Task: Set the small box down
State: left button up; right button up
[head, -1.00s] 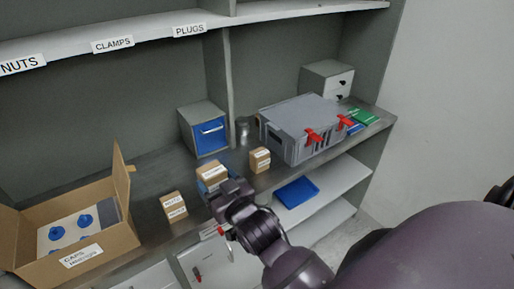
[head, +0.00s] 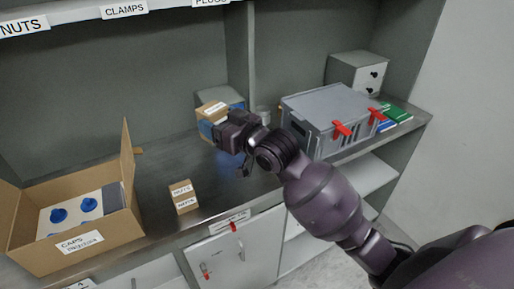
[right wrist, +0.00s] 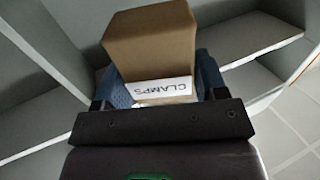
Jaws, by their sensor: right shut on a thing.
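My right gripper (head: 224,122) is shut on a small brown cardboard box (head: 212,109). In the right wrist view the box (right wrist: 152,48) sits between the two blue fingers, with a white label reading CLAMPS. In the head view the held box overlaps a blue-fronted grey drawer unit (head: 232,98) behind it. The gap between the box and the counter (head: 150,165) cannot be judged. My left gripper is not in view.
A small NUTS box (head: 183,196) stands on the counter. An open CAPS carton (head: 110,240) with blue-topped contents is at the left.

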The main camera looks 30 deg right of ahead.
jog(key=shift+a+f, duration=0.15)
jog(key=shift+f, duration=0.45)
notch_tip(320, 180, down, 16)
jog(key=b, duration=0.2)
jog(key=shift+r+b, duration=0.1)
jog(key=shift+b, duration=0.3)
notch_tip(320, 180, down, 4)
jog(key=shift+r+b, duration=0.1)
jog(key=shift+b, duration=0.3)
jog(key=shift+r, duration=0.1)
jog(key=o, duration=1)
jog(key=shift+o, duration=0.2)
